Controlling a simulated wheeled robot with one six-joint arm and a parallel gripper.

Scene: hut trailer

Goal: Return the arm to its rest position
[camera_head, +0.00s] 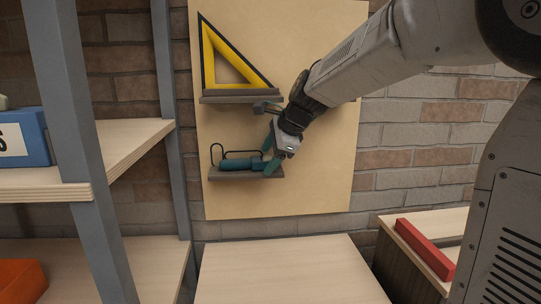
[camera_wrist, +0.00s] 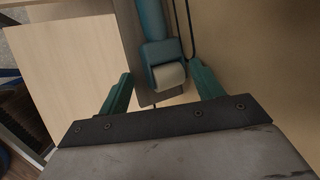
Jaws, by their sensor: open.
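My gripper (camera_head: 269,152) is in front of the wooden wall board, at the right end of the lower small grey shelf (camera_head: 225,174). A teal handheld tool (camera_head: 238,163) with a thin black loop lies on that shelf. In the wrist view, my gripper's two green fingers (camera_wrist: 161,70) stand apart. The teal tool (camera_wrist: 155,25) with its pale rounded end (camera_wrist: 169,76) shows between and beyond them. I cannot tell whether a finger touches it. My arm reaches in from the upper right of the head view.
A yellow and black set square (camera_head: 209,60) stands on the upper small shelf, with a greyish tool (camera_head: 266,107) beside my wrist. A shelf rack post (camera_head: 75,130) with a blue box (camera_head: 32,137) is at left. A pale tabletop (camera_head: 285,275) below is clear. A red bar (camera_head: 425,250) lies at right.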

